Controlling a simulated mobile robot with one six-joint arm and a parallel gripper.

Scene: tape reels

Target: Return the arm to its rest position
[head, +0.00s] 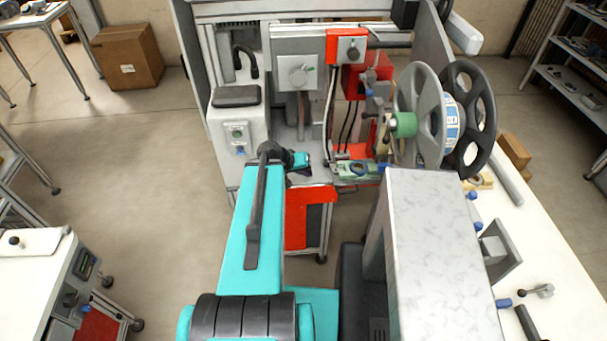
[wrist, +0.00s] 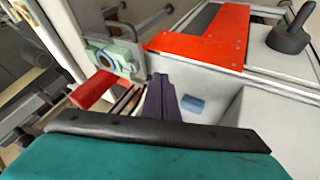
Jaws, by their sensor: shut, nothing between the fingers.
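My teal and black arm reaches forward from the bottom of the head view toward the machine. My gripper (head: 303,160) is at its far end, small and partly hidden by the arm's wrist. In the wrist view my gripper (wrist: 160,80) shows as narrow dark purple fingers, shut with nothing between them. It points toward a pale machine face below an orange-red plate (wrist: 205,35). A green block with a blue ring (wrist: 108,59) lies just left of the fingers. I cannot tell whether the fingers touch anything.
The machine's grey control box (head: 238,130) stands left of the gripper. A large grey reel (head: 418,105) and a black reel (head: 478,120) stand to the right. A white table (head: 545,270) runs along the right side. Open floor (head: 150,180) lies left of my arm.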

